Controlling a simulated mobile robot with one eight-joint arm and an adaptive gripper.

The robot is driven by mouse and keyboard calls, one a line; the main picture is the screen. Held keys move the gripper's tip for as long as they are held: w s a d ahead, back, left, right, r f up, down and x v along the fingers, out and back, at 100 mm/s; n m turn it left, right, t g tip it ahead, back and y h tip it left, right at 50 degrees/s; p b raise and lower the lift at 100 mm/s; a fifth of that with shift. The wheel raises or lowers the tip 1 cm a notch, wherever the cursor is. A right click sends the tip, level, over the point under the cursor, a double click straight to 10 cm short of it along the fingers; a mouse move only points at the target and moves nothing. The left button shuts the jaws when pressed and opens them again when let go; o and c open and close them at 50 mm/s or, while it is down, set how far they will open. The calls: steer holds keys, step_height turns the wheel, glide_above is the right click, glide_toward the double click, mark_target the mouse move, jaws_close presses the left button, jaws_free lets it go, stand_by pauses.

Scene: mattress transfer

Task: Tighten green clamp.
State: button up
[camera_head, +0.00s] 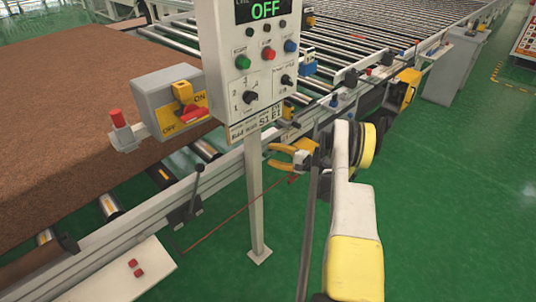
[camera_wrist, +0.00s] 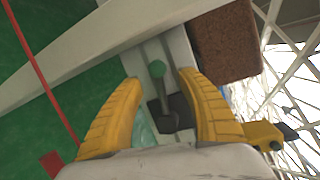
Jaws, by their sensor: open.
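My gripper (camera_head: 275,158) has yellow fingers and is open and empty, beside the conveyor's side rail and just right of the control panel's post. I see no contact between fingers and lever. In the head view a lever with a dark knob (camera_head: 197,178) stands on the rail at left; I cannot tell if it is the same clamp.
The control panel (camera_head: 220,60) reads OFF and stands on a post (camera_head: 256,205) close to my gripper. A brown mattress (camera_head: 75,90) lies on the conveyor at left. A thin red line (camera_head: 235,215) runs low beside the rail. Green floor (camera_head: 440,210) is clear at right.

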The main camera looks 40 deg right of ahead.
steer(key=v, duration=0.9)
steer(key=shift+s, duration=0.35)
steer(key=shift+d+r, duration=0.1)
